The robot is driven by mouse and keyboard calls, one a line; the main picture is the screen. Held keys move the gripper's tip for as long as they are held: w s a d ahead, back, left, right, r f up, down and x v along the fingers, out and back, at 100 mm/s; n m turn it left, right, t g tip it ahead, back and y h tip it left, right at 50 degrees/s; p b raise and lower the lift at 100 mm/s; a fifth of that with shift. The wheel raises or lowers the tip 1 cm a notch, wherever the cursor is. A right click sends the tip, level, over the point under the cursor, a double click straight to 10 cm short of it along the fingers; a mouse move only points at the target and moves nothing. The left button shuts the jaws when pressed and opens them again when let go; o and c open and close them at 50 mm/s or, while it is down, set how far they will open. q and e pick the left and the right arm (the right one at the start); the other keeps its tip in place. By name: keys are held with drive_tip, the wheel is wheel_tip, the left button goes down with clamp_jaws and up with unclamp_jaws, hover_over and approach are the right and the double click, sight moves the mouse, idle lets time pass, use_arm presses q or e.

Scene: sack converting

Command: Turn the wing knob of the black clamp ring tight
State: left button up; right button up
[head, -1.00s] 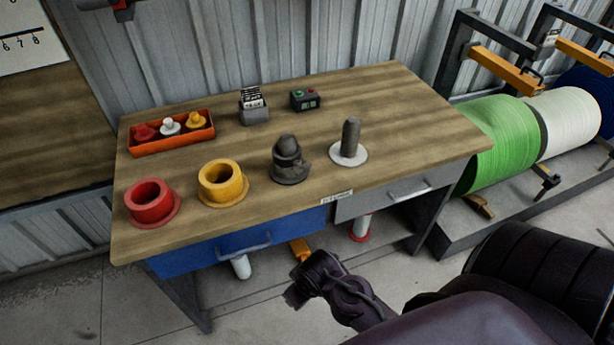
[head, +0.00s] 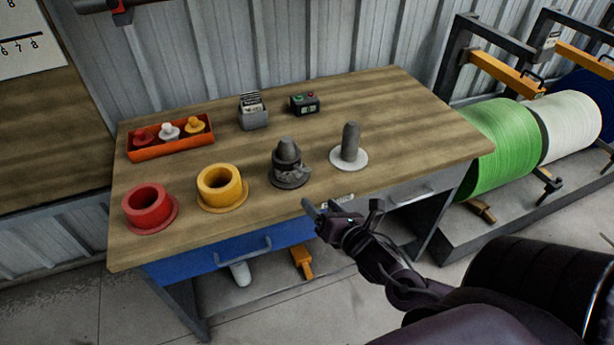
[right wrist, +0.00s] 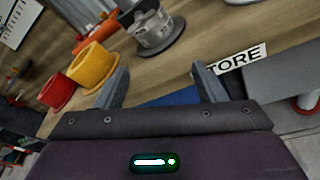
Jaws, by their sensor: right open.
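The black clamp ring (head: 291,173) sits around a dark grey, cone-topped fitting (head: 289,150) on the workbench, near its front edge. A small lug sticks out on the ring's right side, but I cannot make out the wing knob clearly. In the right wrist view the fitting (right wrist: 151,28) stands at the top, beyond the fingers, its top cut off. My right gripper (head: 343,208) is open and empty, in front of the bench edge, to the right of and nearer than the ring. Its two fingers (right wrist: 163,84) show apart in the right wrist view. My left gripper is not in view.
A red collar (head: 149,207) and a yellow collar (head: 221,187) stand left of the ring. A grey post on a white disc (head: 349,157) stands close on its right. Behind are an orange tray (head: 170,141), a card holder (head: 253,112) and a button box (head: 304,103).

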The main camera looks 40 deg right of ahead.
sight(305, 175)
drive_tip(key=shift+w+d+r+n+t+y, duration=0.2)
drive_tip(key=shift+w+r+n+t, duration=0.25)
drive_tip(key=shift+w+n, duration=0.85)
drive_tip(key=shift+w+d+r+n+t+y, duration=0.1)
drive_tip(key=shift+w+r+n+t+y, duration=0.3)
drive_tip(key=shift+w+n, duration=0.85)
drive_tip(key=shift+w+d+r+n+t+y, duration=0.15)
drive_tip(key=shift+w+r+n+t, duration=0.3)
drive_tip(key=shift+w+n, duration=0.8)
drive_tip(key=shift+w, duration=0.15)
drive_tip(key=shift+c, duration=0.4)
drive_tip(key=c, duration=0.9)
drive_tip(key=shift+r+m, duration=0.1)
drive_tip(key=shift+m, duration=0.2)
